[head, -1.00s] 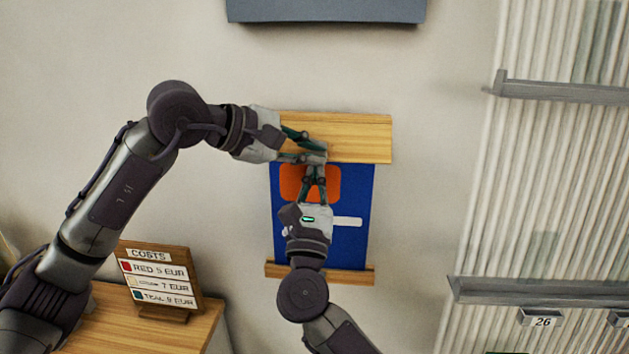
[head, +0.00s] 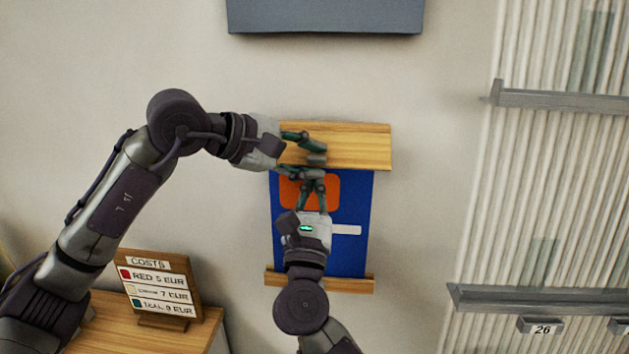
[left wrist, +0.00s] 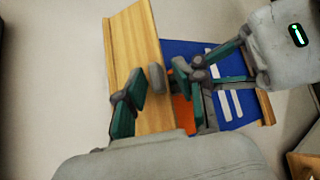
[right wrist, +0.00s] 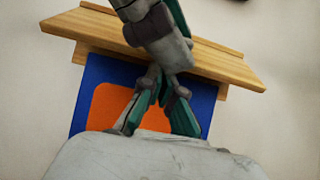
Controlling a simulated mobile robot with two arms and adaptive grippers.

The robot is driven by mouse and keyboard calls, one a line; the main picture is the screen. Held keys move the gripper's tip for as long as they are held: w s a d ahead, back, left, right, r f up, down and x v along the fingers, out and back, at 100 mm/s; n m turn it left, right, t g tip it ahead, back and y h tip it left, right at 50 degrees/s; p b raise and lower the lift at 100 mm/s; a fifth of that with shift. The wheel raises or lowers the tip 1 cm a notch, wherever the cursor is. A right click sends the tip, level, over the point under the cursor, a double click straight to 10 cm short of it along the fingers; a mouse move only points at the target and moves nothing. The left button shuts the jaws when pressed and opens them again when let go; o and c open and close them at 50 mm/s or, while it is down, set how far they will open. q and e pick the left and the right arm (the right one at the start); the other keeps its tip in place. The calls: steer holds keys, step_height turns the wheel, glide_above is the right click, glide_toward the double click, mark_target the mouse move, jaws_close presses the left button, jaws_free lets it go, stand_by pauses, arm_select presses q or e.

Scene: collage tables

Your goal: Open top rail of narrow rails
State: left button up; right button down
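The wooden top rail (head: 365,148) spans the top of a blue poster (head: 352,200) with an orange patch and white strips. My left gripper (head: 314,152) is at the left half of this rail. In the left wrist view my left gripper (left wrist: 166,76) has its fingers apart, reaching toward the rail's lower edge; contact is unclear. My right gripper (head: 313,176) is below it, at the rail's lower edge, over the poster's top. In the right wrist view its tips (right wrist: 160,76) come together, partly hidden by my left fingers. The rail (right wrist: 225,66) shows behind them.
A wooden bottom rail (head: 345,284) runs under the poster. A costs sign (head: 158,285) stands on a wooden table (head: 110,325) at lower left. Grey shelves (head: 560,100) are on the corrugated wall at right. A dark grey panel (head: 325,15) hangs above. Bare wall surrounds the rail.

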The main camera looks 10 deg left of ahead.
arm_select(q)
steer(key=shift+w+a+f, duration=0.15)
steer(key=shift+a+f, duration=0.05)
steer(key=shift+f, duration=0.15)
arm_select(e)
steer(key=shift+s+r, duration=0.1)
steer(key=shift+r, duration=0.25)
